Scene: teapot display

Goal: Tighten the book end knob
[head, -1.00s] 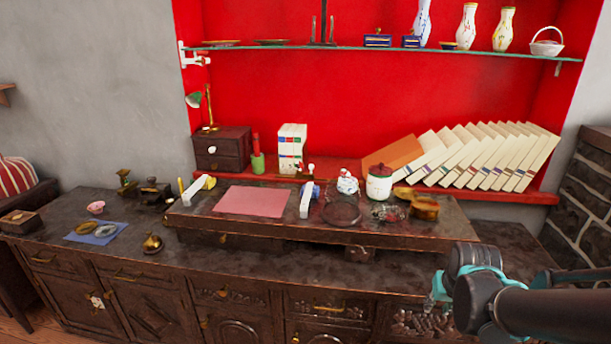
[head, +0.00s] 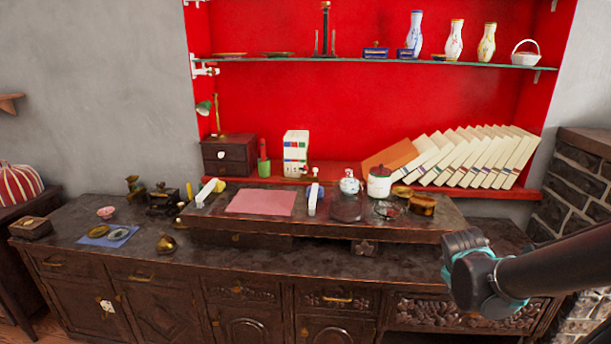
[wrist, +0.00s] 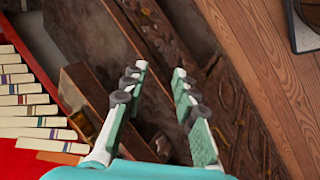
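The book end knob seems to be the small pale knob (head: 314,169) on the red ledge, just right of a short row of upright white books (head: 296,147). It is too small to tell how tight it is. The book end itself is mostly unclear against the books. My gripper (wrist: 160,70) is open and empty in the wrist view, with its two fingers apart over the dark carved cabinet front. In the head view my arm is at the lower right, far from the knob, and its fingers cannot be made out.
A raised dark board (head: 390,228) on the cabinet holds a pink mat (head: 261,202), a lidded jar (head: 379,182) and a teapot (head: 349,183). Leaning books (head: 430,155) fill the ledge's right part. A glass shelf (head: 350,61) with vases runs above.

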